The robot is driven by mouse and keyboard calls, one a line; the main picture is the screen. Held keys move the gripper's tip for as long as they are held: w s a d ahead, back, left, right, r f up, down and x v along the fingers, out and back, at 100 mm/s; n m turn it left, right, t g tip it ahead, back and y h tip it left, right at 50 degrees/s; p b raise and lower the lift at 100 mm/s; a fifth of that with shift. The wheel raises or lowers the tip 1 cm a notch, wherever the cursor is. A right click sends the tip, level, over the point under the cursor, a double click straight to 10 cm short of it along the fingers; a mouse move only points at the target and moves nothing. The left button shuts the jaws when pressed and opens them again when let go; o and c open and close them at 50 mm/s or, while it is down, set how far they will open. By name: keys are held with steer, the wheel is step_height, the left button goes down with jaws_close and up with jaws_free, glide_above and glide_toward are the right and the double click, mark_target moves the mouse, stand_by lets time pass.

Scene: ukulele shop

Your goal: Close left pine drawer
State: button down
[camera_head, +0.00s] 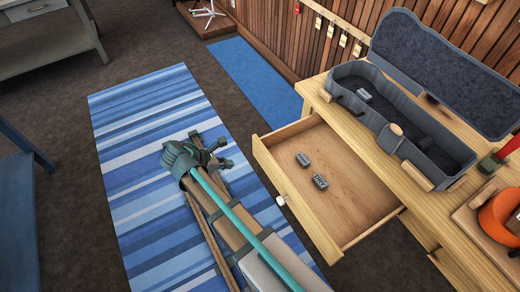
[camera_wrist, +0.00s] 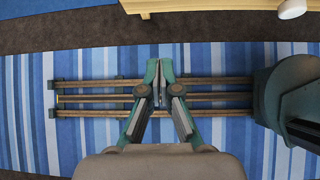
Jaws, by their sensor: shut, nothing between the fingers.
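The left pine drawer (camera_head: 350,205) is pulled well out of the pine counter in the head view. Its front panel has a white round knob (camera_head: 281,201). Two small grey blocks (camera_head: 303,159) (camera_head: 320,181) lie on its floor. In the wrist view, a strip of the drawer front (camera_wrist: 200,5) shows along the top edge, with the knob (camera_wrist: 292,8) at the top right. My gripper (camera_wrist: 160,86) is shut and empty in the wrist view, over the striped rug and apart from the drawer.
The pine counter (camera_head: 345,122) carries an open ukulele case (camera_head: 440,150) and an orange instrument (camera_head: 500,218). A blue striped rug (camera_head: 130,145) lies in front of the drawer. A blue mat (camera_head: 250,80) lies by the slatted wall. A grey table (camera_head: 50,40) stands at the upper left.

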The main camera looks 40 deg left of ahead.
step_height(320, 180, up, 3)
steer(key=d, duration=0.1)
steer(key=p, duration=0.2)
glide_toward(262, 161)
step_height(262, 161, down, 4)
steer(key=w, duration=0.1)
steer(key=w+d+p, duration=0.1)
steer(key=shift+w+f+h, duration=0.3)
steer(key=shift+w+h, duration=0.1)
steer(key=shift+w+d, duration=0.2)
steer(key=shift+w, duration=0.3)
